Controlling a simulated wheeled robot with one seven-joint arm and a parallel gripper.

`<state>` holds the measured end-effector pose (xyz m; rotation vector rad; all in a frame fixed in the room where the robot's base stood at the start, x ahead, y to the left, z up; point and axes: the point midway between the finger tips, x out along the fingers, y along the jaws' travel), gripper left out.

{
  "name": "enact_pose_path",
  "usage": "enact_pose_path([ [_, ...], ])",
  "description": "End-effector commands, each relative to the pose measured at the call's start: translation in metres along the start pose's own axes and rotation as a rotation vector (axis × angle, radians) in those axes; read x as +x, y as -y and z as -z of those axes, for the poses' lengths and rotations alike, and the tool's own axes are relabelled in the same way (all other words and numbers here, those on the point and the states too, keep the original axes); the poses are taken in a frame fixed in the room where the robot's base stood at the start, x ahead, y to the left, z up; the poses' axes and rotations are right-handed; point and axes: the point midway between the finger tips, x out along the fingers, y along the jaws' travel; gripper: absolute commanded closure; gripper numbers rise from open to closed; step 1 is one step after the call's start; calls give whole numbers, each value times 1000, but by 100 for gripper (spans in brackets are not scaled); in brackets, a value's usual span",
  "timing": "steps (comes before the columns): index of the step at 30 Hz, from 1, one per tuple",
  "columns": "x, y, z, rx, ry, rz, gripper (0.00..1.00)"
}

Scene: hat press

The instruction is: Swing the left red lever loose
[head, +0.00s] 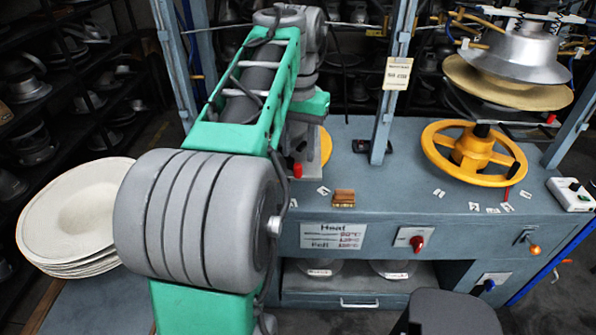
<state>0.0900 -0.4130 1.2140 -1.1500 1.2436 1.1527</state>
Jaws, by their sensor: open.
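A small red part (297,171), perhaps the end of the left red lever, shows at the left of the grey press table, just right of my green and grey arm. My arm covers most of the space around it, so the lever's length and angle cannot be told. A strip of a yellow wheel (326,146) shows right beside it. My gripper is hidden behind my own arm links, so its distance from the lever does not show.
The press table (375,205) has a yellow handwheel (440,165) under a metal hat mould (515,55) at right. A wooden block (344,198) and paper tags lie on top. Grey posts (393,100) rise from it. Pale felt discs (65,220) are stacked at left.

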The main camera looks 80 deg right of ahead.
Motion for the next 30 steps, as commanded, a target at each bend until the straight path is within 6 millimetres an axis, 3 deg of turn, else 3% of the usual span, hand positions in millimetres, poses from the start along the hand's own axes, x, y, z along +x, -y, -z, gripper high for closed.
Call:
enact_pose_path([
  [1,21,0,0,0,0,0,60],
  [6,46,0,0,-1,-2,0,60],
  [17,49,1,0,-2,-2,0,60],
  [30,49,1,0,-2,-2,0,96],
])
